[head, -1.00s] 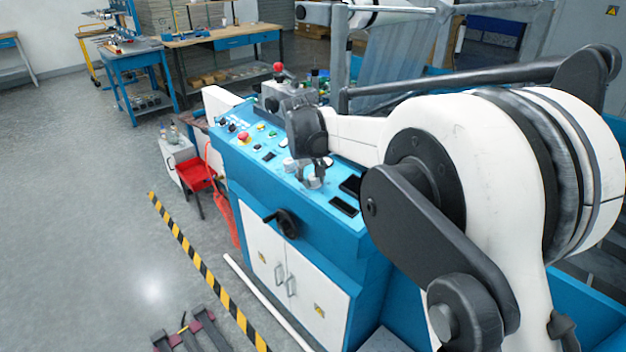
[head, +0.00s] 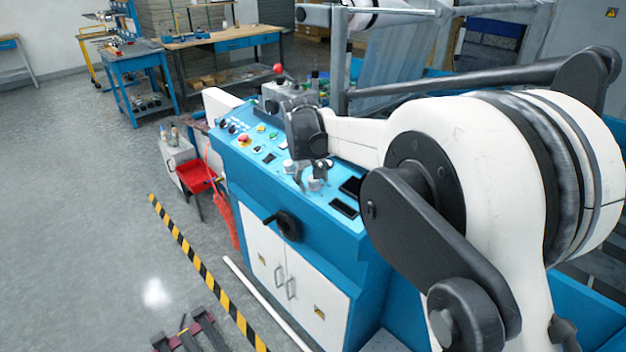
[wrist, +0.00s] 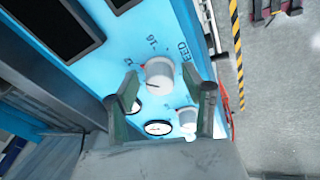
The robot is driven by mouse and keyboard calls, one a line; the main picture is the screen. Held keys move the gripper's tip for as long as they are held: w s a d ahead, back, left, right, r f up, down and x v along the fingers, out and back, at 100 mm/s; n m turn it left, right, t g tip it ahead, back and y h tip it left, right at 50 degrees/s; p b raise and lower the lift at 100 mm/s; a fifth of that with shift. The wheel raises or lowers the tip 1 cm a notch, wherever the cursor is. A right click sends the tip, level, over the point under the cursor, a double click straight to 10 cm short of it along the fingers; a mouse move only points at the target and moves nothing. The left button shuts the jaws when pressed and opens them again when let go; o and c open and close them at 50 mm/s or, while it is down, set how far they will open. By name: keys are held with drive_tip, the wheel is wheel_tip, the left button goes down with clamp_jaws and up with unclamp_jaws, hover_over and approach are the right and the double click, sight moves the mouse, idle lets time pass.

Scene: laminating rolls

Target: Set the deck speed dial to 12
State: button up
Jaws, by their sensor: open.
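The white deck speed dial (wrist: 159,77) stands on the blue panel in the wrist view, next to printed marks reading "16" and part of a word ending "EED". A dark pointer line shows on its face, but I cannot read its setting. My gripper (wrist: 161,71) is open, with one finger on each side of the dial; I cannot tell whether they touch it. In the head view my gripper (head: 313,172) is over the panel, and the pale dial (head: 315,184) shows below the fingers.
A second white knob (wrist: 187,116) and a round gauge (wrist: 158,127) are close by in the wrist view. Dark displays (head: 344,206) lie to the right on the panel, and a red button (head: 244,138) to the left. A black handwheel (head: 288,225) sticks out from the front.

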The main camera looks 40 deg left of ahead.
drive_tip(key=v, duration=1.2)
